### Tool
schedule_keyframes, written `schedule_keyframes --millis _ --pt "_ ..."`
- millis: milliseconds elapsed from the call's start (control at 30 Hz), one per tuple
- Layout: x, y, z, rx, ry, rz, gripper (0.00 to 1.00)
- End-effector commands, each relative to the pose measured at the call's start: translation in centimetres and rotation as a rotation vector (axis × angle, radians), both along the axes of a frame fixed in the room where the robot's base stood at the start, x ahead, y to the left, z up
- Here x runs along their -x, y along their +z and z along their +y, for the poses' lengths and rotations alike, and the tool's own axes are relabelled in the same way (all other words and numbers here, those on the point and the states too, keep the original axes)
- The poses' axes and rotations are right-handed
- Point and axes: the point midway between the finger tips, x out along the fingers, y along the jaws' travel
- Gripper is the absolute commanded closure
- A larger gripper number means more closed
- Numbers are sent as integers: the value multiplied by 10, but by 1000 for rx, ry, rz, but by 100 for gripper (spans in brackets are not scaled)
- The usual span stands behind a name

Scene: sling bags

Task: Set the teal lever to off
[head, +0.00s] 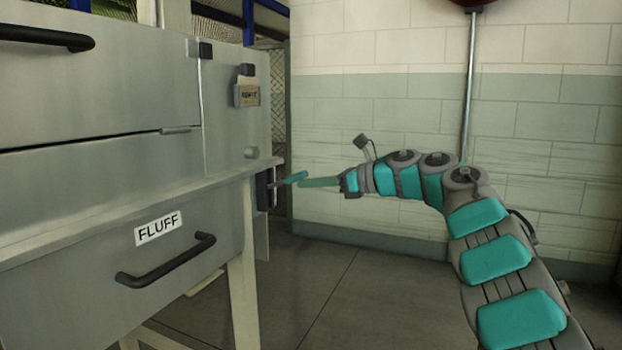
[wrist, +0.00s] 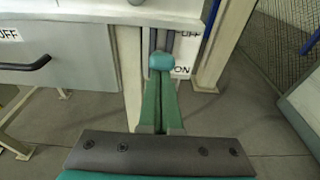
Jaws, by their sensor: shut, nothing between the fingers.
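The teal lever (head: 291,178) sticks out from a dark switch plate (head: 265,188) on the end of the metal cabinet and tilts slightly upward to its free end. In the wrist view its rounded teal end (wrist: 161,61) is in front of a plate marked OFF above and ON below. My gripper (head: 301,183) has its green fingers together with nothing between them. The tips are right at the lever's free end, slightly below it in the head view. In the wrist view the fingertips (wrist: 159,76) meet the lever's end; whether they touch cannot be told.
The metal cabinet (head: 100,215) fills the left, with a drawer labelled FLUFF (head: 158,228) and a black handle (head: 166,261). A cabinet leg (head: 243,275) stands below the lever. The floor (head: 345,295) to the right is clear, up to a tiled wall (head: 380,100).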

Motion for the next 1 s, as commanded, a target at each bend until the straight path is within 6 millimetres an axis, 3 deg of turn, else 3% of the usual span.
schedule_keyframes --millis 400,1000 --pt "0 14 0 -3 0 1 100" --pt "0 18 1 -7 -1 -4 100"
